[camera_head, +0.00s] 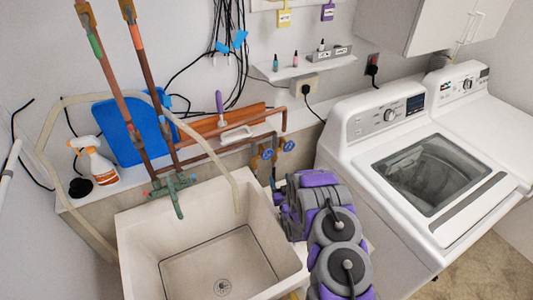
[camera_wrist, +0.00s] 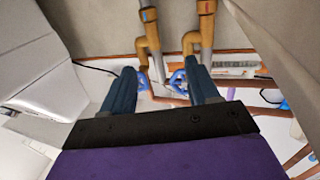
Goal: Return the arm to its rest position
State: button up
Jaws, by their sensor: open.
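My arm (camera_head: 330,225), purple and grey, is folded between the utility sink and the washing machine in the head view. My gripper (camera_wrist: 160,72) shows in the wrist view as two dark blue fingers set apart on a black mount, with nothing held between them. It is open. It faces two brass pipes with blue valve handles (camera_wrist: 178,78), seen between and just beyond the fingertips. Whether the fingers touch the pipes cannot be told. The fingers are hard to make out in the head view.
The white sink (camera_head: 140,225) stands left of my arm and the washing machine (camera_head: 440,170) right of it. Blue valves (camera_head: 267,153) sit on the wall behind. A shelf ledge holds a spray bottle (camera_head: 98,165) and a blue board (camera_head: 130,130). Copper pipes (camera_head: 120,85) rise above the sink.

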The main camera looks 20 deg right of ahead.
notch_tip(320, 180, up, 8)
jog(key=g+b, duration=0.2)
jog(key=g, duration=0.3)
jog(key=s+a+r+g+b, duration=0.1)
jog(key=s+a+r+g, duration=0.3)
jog(key=s+r, duration=0.5)
jog(key=s+a+r+g+b, duration=0.1)
jog(key=s+a+r+g, duration=0.2)
jog(key=s, duration=1.1)
jog(key=s+a+r+g+y+b, duration=0.1)
jog(key=s+a+r+g, duration=0.2)
jog(key=s, duration=1.2)
jog(key=s+a+r+n+g+b, duration=0.1)
jog(key=s+a+r+g, duration=0.2)
jog(key=s, duration=1.1)
jog(key=shift+s+a+g+y, duration=0.2)
jog(key=shift+a+g+y, duration=0.15)
jog(key=shift+g, duration=0.55)
